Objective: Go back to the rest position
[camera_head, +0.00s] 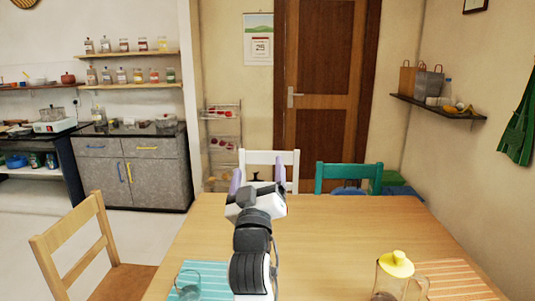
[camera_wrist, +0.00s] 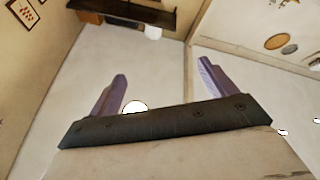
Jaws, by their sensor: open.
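My gripper (camera_head: 257,176) is above the wooden table, in the middle of the head view. Its two purple fingers stand wide apart and point up and away from me. Nothing shows between them. In the wrist view my gripper (camera_wrist: 162,72) is also open and empty, facing walls and a dark shelf (camera_wrist: 125,12) seen tilted. My arm reaches out over the table and hides part of it.
The wooden table (camera_head: 330,225) carries a yellow-lidded jug (camera_head: 398,280) at front right and a glass (camera_head: 188,284) at front left, with placemats. A wooden chair (camera_head: 75,240) stands at left; white (camera_head: 284,158) and green (camera_head: 345,168) chairs stand behind. The table's middle right is clear.

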